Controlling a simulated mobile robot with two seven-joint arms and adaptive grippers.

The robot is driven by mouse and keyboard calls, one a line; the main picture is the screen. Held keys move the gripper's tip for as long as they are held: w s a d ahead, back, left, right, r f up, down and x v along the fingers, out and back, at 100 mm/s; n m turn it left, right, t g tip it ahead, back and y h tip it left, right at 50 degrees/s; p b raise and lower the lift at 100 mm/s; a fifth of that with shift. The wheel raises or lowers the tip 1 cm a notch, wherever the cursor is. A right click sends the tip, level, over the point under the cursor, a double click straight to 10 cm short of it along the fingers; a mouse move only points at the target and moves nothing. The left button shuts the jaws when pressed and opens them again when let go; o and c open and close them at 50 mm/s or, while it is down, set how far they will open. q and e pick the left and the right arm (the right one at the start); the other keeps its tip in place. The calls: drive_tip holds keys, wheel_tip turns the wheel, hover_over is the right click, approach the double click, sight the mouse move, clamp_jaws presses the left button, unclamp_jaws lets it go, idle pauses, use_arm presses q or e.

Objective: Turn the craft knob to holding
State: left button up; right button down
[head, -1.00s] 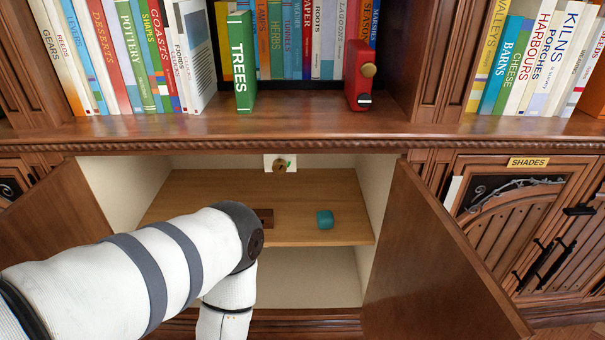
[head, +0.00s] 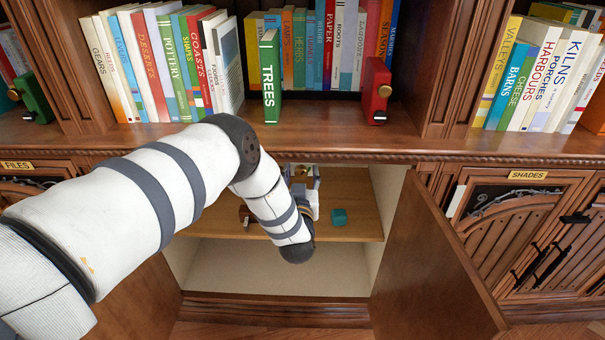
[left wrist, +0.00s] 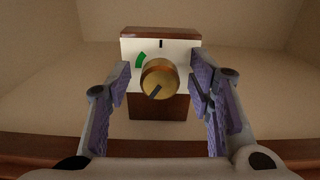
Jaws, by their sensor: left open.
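The craft knob (left wrist: 160,79) is a round brass-coloured dial on a white plate (left wrist: 178,50) fixed to a brown block. In the left wrist view its dark pointer line points down and left. A green mark lies up-left of the knob and a black mark straight above it. In the head view the knob (head: 302,170) is at the back of the open cabinet, partly hidden by my gripper. My left gripper (left wrist: 159,82) is open, with one finger on each side of the knob; contact cannot be told. My right gripper is out of view.
A teal object (head: 339,217) sits on the cabinet shelf (head: 360,190) just right of my left gripper. A small brown block (head: 245,215) is left of it. The open right door (head: 430,260) stands out from the cabinet. Books line the shelf above.

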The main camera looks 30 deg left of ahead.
use_arm(q)
drive_tip(key=shift+w+a, duration=0.25)
drive_tip(key=shift+w, duration=0.15)
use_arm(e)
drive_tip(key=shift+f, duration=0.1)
use_arm(q)
drive_tip(key=shift+r, duration=0.1)
clamp_jaws()
